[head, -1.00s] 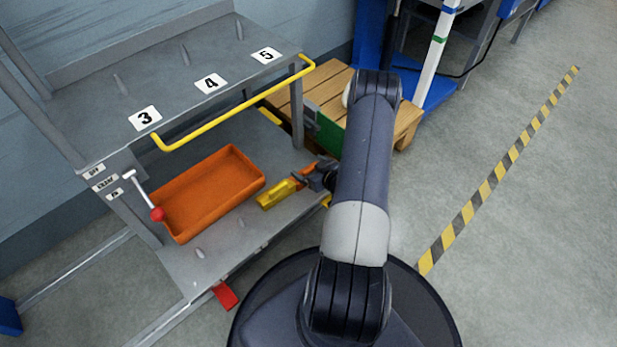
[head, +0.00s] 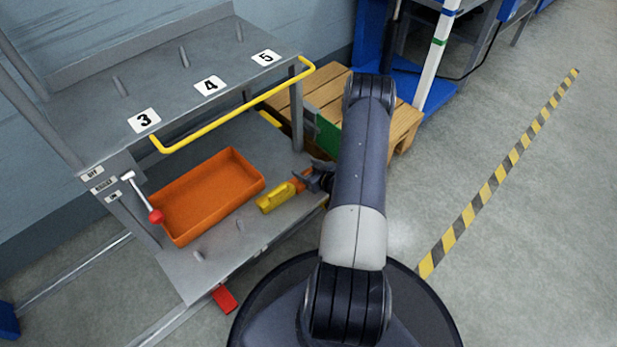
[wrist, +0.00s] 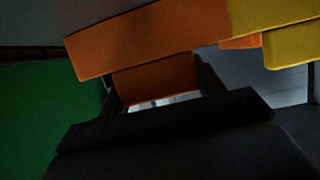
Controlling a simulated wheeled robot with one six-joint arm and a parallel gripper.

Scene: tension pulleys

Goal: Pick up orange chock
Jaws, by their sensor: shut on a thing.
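The orange chock (head: 299,184) is at the right end of the cart's lower shelf (head: 282,222), partly covered by my gripper (head: 312,181). In the wrist view the chock (wrist: 150,38) is a long orange block with a lower part between my fingers. My gripper (wrist: 155,82) is shut on that part. A yellow piece (head: 273,198) adjoins the orange one on its left in the head view. It shows at the right in the wrist view (wrist: 280,25); whether the two are joined I cannot tell. Whether the chock is clear of the shelf is also unclear.
An orange tray (head: 183,235) lies on the lower shelf, left of the yellow piece. A yellow rail (head: 235,115) runs along the upper shelf above. A red-knobbed lever (head: 155,216) stands at the cart's left. A wooden pallet (head: 403,125) is behind my arm.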

